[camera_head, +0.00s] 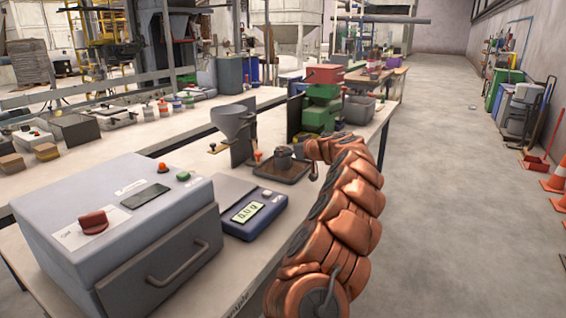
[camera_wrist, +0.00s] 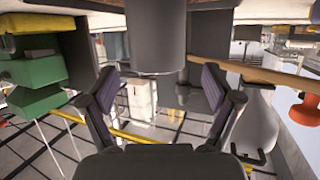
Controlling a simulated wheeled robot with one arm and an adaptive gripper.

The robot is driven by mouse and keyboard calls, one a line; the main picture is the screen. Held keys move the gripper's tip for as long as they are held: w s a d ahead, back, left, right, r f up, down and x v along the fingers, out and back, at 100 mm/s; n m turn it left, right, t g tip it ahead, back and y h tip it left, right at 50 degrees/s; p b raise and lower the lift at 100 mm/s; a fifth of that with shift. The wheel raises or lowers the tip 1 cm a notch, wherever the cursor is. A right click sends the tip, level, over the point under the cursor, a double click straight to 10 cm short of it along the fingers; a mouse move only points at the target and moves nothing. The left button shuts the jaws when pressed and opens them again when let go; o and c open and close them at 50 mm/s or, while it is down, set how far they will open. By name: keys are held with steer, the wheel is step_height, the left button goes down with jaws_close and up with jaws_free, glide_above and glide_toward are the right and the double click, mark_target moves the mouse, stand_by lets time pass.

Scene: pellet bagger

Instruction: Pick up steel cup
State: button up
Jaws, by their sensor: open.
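The steel cup (camera_head: 283,158) is a small dark grey cylinder standing upright on a shallow brown tray (camera_head: 268,171) on the bench. In the wrist view, which looks upside down, a plain grey cylinder that appears to be the cup (camera_wrist: 156,38) fills the top middle. My gripper (camera_head: 312,168) is at the right of the cup, at the end of the copper-coloured arm. In the wrist view its two fingers (camera_wrist: 158,92) are spread wide and empty. The cup lies ahead of them, centred on the gap. Contact is not visible.
A grey funnel (camera_head: 233,122) stands behind and left of the cup. A green machine (camera_head: 322,108) stands just beyond it. A scale (camera_head: 246,209) and a large grey box with a red knob (camera_head: 125,225) are nearer. Open floor (camera_head: 440,200) lies right of the bench.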

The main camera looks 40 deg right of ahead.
steer(key=shift+w+d+f, duration=0.25)
steer(key=shift+w+f, duration=0.35)
steer(key=shift+w, duration=0.25)
steer(key=shift+p+x, duration=0.3)
steer(key=shift+x, duration=0.65)
steer(key=shift+c, duration=0.3)
steer(key=c, duration=1.4)
